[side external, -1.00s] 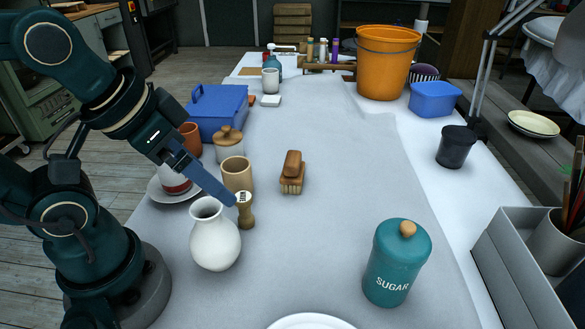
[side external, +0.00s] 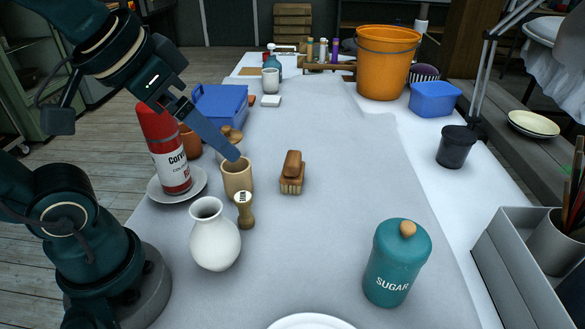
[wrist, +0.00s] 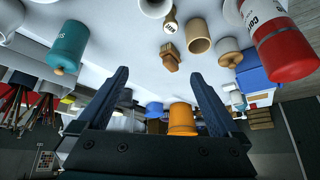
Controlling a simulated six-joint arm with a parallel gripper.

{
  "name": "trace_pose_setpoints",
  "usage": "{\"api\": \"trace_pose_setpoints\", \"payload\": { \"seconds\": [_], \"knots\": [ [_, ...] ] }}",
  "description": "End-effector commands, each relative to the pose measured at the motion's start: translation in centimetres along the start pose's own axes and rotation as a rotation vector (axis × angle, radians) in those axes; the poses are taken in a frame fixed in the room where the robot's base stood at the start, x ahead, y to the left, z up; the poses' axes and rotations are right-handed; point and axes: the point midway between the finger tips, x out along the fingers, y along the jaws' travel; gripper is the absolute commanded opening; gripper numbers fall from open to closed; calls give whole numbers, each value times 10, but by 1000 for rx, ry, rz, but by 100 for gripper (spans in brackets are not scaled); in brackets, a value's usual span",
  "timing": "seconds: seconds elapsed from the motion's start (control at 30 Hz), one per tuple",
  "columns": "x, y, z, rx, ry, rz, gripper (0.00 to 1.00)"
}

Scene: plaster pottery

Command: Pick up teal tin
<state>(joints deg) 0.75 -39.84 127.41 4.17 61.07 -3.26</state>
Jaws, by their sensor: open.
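The teal tin (side external: 396,264), labelled SUGAR and topped with a wooden knob, stands upright at the front right of the grey cloth. In the wrist view the tin (wrist: 67,48) shows at the upper left, outside the fingers. My gripper (side external: 233,156) is at the left, above the wooden cup and well away from the tin. In the wrist view my gripper (wrist: 160,76) has its fingers wide apart with nothing held between them.
A white vase (side external: 214,243), wooden stamp (side external: 245,212), wooden cup (side external: 237,178) and brush (side external: 292,173) stand left of the tin. A red can (side external: 165,150) is on a plate (side external: 198,178). A grey box (side external: 520,262) flanks the tin's right. The cloth's middle is clear.

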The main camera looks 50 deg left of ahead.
Motion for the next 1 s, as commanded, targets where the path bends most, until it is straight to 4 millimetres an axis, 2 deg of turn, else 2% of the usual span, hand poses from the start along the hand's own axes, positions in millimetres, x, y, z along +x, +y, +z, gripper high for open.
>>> {"api": "trace_pose_setpoints", "payload": {
  "seconds": [0.2, 0.3, 0.37, 0.47, 0.57, 0.6, 0.67, 0.8, 1.0],
  "knots": [
    [16, -19, -49, 3, 173, -108, 100],
    [22, -22, -77, 24, 278, -137, 100],
    [25, -21, -96, 46, 351, -143, 100],
    [30, -8, -131, 108, 493, -114, 100],
    [36, 24, -161, 205, 633, -14, 100],
    [39, 41, -169, 249, 677, 44, 100],
    [42, 66, -175, 312, 723, 140, 100],
    [48, 117, -168, 432, 754, 357, 100],
    [53, 168, -138, 559, 699, 615, 100]
  ]
}}
